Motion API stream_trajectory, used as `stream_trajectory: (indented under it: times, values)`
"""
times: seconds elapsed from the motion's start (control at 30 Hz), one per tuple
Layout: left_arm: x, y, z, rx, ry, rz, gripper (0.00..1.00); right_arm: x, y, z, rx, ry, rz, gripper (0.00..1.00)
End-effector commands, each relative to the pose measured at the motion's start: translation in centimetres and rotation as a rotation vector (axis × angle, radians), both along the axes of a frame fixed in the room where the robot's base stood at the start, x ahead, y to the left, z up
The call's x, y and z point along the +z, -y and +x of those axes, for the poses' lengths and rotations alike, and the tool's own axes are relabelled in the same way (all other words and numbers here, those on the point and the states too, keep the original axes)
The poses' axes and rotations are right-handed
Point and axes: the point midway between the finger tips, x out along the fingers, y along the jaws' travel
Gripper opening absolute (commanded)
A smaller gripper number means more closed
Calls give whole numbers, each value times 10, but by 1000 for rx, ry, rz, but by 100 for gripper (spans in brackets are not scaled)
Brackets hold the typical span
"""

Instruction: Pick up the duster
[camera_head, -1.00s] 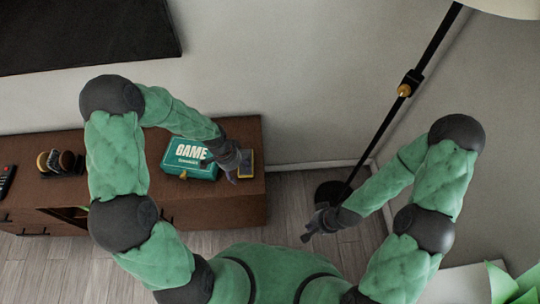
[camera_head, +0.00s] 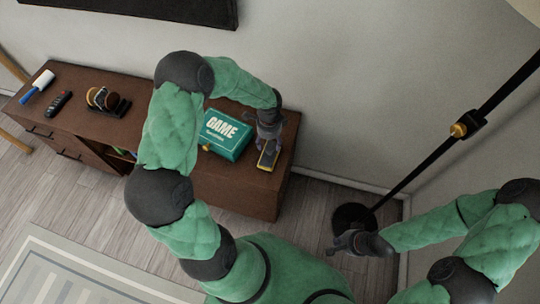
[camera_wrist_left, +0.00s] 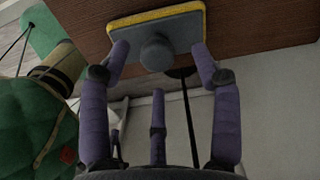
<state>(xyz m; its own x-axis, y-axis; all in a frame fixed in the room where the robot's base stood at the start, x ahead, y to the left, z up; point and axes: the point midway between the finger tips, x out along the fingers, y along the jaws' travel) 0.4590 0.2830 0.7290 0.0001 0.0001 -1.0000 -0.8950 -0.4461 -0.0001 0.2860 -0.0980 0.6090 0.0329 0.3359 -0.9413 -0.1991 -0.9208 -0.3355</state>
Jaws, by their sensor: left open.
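The duster (camera_head: 268,157) is a grey block with a yellow edge, lying on the right end of the brown cabinet (camera_head: 235,190). In the left wrist view the duster (camera_wrist_left: 188,30) shows a round grey knob in its middle. My left gripper (camera_head: 269,138) is over the duster and hides part of it in the head view. In the left wrist view my left gripper (camera_wrist_left: 161,58) is open, its purple fingers on either side of the knob; contact cannot be told. My right gripper (camera_head: 345,243) is near the lamp base, away from the cabinet; its opening is unclear.
A teal GAME box (camera_head: 222,131) stands just left of the duster. Further left are a dark holder with round items (camera_head: 106,100), a remote (camera_head: 58,103) and a blue-handled roller (camera_head: 37,86). A black floor lamp (camera_head: 425,155) stands at right.

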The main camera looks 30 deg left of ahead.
Motion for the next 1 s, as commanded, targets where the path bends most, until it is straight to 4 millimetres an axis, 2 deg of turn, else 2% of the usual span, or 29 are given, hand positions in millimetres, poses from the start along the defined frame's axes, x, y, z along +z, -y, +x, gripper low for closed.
stream_trajectory:
  times: [0.4, 0.67, 0.77, 0.9, 1.0]
  values:
    - [-49, 4, -3, 1, -2, -1, 64, -28, 0, 0, 0, 1, 0, 0]
    - [-50, 4, -2, 1, 0, 0, 64, -28, 0, 0, 0, 1, 0, 0]
    - [-50, 4, -2, 1, 0, 0, 41, -28, 0, 0, 0, 1, 0, 0]
    - [-50, 4, -3, 1, 0, 0, 1, -28, 0, 0, 0, 1, 0, 0]
    - [-50, 4, -2, 1, 0, 0, 0, -28, 0, 0, 0, 1, 0, 0]
